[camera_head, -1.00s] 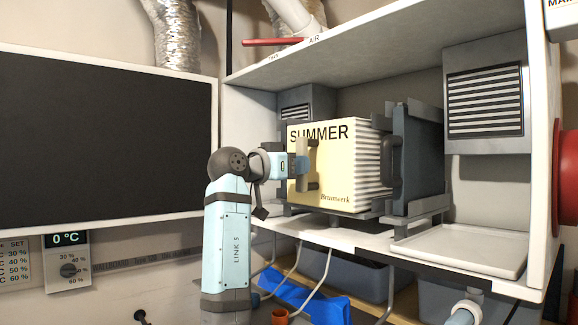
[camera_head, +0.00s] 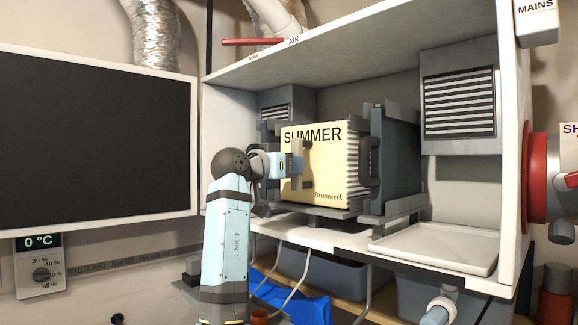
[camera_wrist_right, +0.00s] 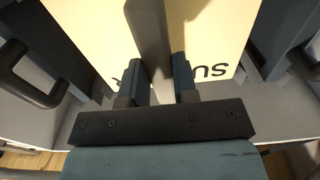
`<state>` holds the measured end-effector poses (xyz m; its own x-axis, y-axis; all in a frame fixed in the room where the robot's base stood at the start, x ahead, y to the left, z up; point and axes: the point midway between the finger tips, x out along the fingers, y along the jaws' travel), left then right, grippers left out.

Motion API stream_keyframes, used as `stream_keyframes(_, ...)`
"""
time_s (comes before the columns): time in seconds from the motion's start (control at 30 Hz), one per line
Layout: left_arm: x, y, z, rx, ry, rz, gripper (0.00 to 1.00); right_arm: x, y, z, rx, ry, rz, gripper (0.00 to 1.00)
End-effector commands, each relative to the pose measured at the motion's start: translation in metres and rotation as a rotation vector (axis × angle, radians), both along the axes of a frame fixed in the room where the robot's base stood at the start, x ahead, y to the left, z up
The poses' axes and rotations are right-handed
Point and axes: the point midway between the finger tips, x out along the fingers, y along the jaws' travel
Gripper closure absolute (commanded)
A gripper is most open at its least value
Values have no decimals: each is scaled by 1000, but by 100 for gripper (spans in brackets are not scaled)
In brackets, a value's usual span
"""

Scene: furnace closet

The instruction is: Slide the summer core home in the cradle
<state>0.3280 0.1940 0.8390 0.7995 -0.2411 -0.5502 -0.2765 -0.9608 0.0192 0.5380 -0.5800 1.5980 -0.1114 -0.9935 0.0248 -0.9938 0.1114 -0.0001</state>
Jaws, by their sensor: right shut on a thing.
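The summer core (camera_head: 333,168) is a pale yellow block with "SUMMER" on its face and pale pleats along its right side. It sits between the dark grey sides of the cradle (camera_head: 396,160) on the white shelf, part of its pleated side still showing. My right gripper (camera_head: 297,165) is shut on the upright grey handle at the front of the core. The right wrist view shows the handle (camera_wrist_right: 150,35) between the two fingers (camera_wrist_right: 160,80), with the yellow face (camera_wrist_right: 215,35) beyond. The back of the core is hidden. My left gripper is not in view.
A dark loop handle (camera_head: 370,162) stands at the cradle's right side, close beside the core. A white tray (camera_head: 440,250) lies at the right of the shelf. A louvred grey unit (camera_head: 460,105) hangs above it. A blue item (camera_head: 300,300) and bins are below.

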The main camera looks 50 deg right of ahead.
Motion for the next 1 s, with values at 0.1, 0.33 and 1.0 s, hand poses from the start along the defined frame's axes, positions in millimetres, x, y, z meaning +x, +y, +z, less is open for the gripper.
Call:
stream_keyframes(0.1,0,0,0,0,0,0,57,0,0,1,-2,-1,0,68)
stream_keyframes(0.33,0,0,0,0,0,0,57,0,0,0,-1,-1,0,43)
stream_keyframes(1.0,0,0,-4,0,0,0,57,5,38,-2,0,0,2,43)
